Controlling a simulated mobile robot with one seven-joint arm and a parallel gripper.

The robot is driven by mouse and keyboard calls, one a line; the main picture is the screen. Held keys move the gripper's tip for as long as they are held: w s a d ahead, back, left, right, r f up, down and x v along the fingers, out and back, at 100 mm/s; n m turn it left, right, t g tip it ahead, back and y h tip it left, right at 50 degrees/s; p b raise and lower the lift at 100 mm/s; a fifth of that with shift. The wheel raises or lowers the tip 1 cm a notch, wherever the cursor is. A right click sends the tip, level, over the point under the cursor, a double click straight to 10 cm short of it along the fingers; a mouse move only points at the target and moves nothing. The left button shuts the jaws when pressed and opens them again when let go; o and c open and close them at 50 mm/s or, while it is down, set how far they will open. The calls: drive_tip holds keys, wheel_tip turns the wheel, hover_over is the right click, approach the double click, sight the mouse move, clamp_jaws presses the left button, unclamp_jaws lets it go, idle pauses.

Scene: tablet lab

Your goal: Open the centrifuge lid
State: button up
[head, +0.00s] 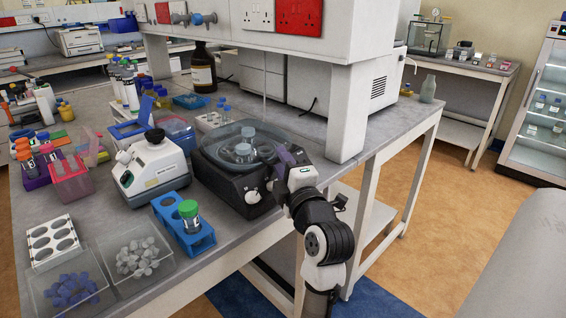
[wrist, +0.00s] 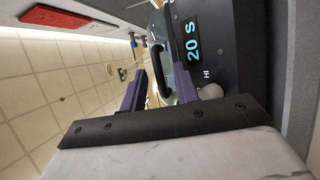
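The centrifuge (head: 232,188) is a black box on the bench with a clear, smoky lid (head: 222,150) that looks down over its top. Its front has pale knobs. In the wrist view its dark front panel (wrist: 225,60) shows "20 S" in blue digits. My gripper (head: 285,160) is at the right front side of the centrifuge. In the wrist view its purple fingers (wrist: 158,84) are apart. A black curved handle (wrist: 153,72) lies in the gap between them; whether either finger touches it I cannot tell.
A white instrument (head: 152,172) stands left of the centrifuge. A blue rack (head: 184,228) with a green-capped tube stands in front. The shelf unit's white post (head: 345,112) rises close behind my gripper. Bare bench (head: 390,120) lies to the right.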

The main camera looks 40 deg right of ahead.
drive_tip(key=shift+c, duration=0.4)
clamp_jaws()
drive_tip(key=shift+r, duration=0.1)
